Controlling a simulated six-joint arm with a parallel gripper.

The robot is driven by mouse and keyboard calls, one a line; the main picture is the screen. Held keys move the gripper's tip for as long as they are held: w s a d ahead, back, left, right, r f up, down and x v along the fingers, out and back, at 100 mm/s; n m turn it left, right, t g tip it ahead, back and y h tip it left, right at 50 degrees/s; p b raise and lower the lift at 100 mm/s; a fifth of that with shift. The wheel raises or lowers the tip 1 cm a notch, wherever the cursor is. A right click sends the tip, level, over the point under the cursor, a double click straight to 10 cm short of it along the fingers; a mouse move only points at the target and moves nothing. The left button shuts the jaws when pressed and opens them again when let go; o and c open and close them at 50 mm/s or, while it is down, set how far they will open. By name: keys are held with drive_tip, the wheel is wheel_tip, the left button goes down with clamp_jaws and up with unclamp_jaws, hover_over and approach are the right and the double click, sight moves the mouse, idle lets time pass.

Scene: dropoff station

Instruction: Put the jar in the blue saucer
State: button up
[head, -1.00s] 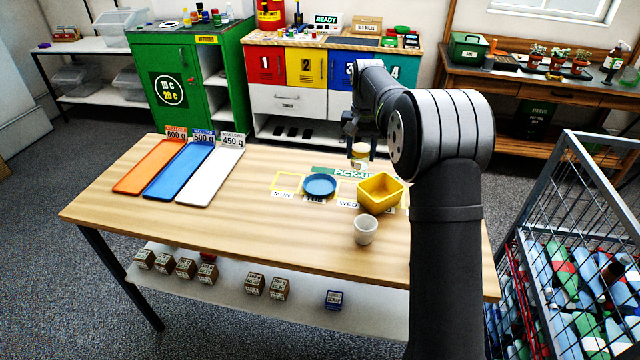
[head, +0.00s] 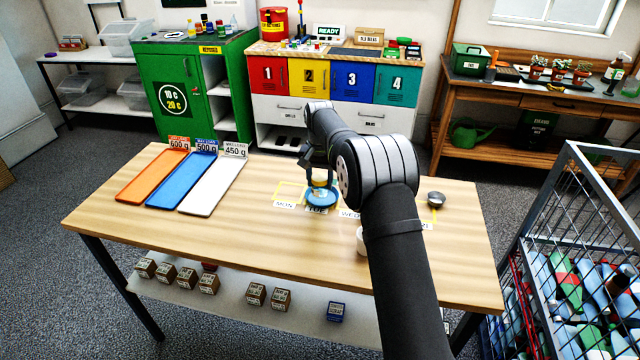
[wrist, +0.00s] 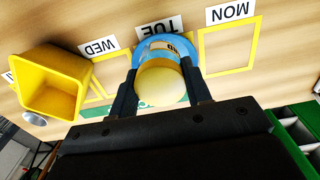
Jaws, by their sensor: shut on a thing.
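The jar, with a pale yellow top, is between the fingers of my gripper (head: 319,176). In the wrist view the jar (wrist: 161,84) is seen from above, with a gripper finger on each side. The blue saucer (head: 310,203) is on the table at the TUE label, directly under the jar. In the wrist view the saucer's blue rim (wrist: 183,45) shows around the jar's far side. The jar appears upright, over or inside the saucer; I cannot tell whether its base touches it.
A yellow square bowl (wrist: 50,85) stands near the WED label; my arm hides it in the head view. A white cup (head: 361,243) is partly behind my arm. A small metal bowl (head: 436,199) is at right. Orange, blue and white trays (head: 213,187) lie at left.

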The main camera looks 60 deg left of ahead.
sight(320, 177)
drive_tip(key=shift+f, duration=0.75)
drive_tip(key=shift+f, duration=0.1)
drive_tip(key=shift+f, duration=0.4)
drive_tip(key=o, duration=1.1)
wheel_tip(320, 177, up, 13)
drive_tip(key=shift+f, duration=0.1)
